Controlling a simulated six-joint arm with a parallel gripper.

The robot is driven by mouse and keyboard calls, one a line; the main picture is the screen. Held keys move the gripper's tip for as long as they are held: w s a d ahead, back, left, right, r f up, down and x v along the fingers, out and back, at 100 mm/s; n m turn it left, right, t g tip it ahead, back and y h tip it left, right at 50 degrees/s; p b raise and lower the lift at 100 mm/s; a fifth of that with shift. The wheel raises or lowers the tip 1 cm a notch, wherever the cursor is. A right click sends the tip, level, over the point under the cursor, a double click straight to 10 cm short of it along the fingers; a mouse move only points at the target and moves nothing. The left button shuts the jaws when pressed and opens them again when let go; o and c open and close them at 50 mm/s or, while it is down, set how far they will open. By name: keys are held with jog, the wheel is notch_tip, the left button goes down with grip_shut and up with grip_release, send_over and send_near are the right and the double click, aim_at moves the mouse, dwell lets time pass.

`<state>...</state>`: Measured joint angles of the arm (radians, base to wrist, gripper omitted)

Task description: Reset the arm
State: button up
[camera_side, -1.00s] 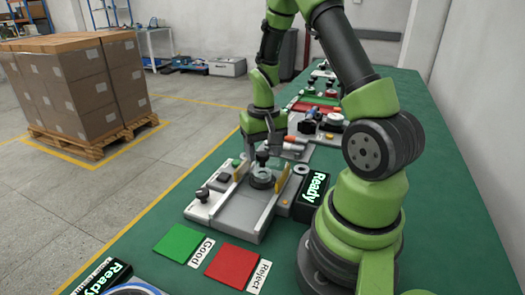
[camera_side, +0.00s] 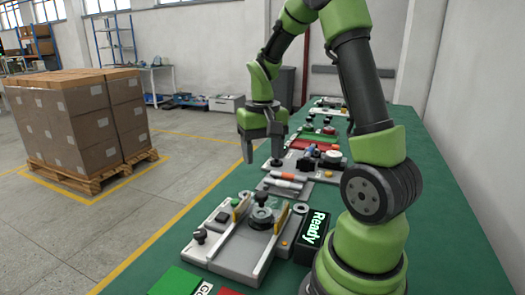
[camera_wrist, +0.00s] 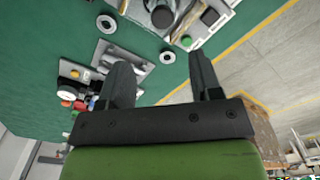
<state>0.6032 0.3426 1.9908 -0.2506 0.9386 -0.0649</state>
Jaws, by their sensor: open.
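My gripper (camera_side: 262,150) hangs above the green bench (camera_side: 170,250), clear of the fixtures. In the wrist view its two dark fingers (camera_wrist: 163,85) are apart with nothing between them. Below and nearer the side camera is a grey fixture (camera_side: 225,255) with a round hub part and a black knob (camera_side: 260,200) between two yellowish guides. The gripper is apart from this fixture. In the wrist view part of a fixture with a black knob (camera_wrist: 162,16) shows at the top.
A black box lit "Ready" (camera_side: 313,232) stands right of the fixture. Green (camera_side: 176,281) and red (camera_side: 229,291) pads lie at the front. Several tools and fixtures (camera_side: 310,160) fill the bench behind. Pallet boxes (camera_side: 75,125) stand on the floor at left.

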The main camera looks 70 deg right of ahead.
jog(key=shift+r, duration=0.1)
dwell(0.3)
jog(key=s+a+r+n+t, duration=0.1)
jog(key=s+a+r+t, duration=0.1)
jog(key=a, duration=0.4)
jog(key=s+a+r+n+t+y, duration=0.1)
jog(key=s+a+r+n+t, duration=0.1)
jog(key=a+r, duration=0.3)
jog(key=s+a+r+n+t+y, duration=0.1)
jog(key=s+a+r+n+t, duration=0.1)
jog(key=a, duration=0.5)
notch_tip(320, 180, up, 2)
jog(key=shift+s+a+r+t, duration=0.15)
jog(key=shift+s+t, duration=0.45)
jog(key=shift+s, duration=0.5)
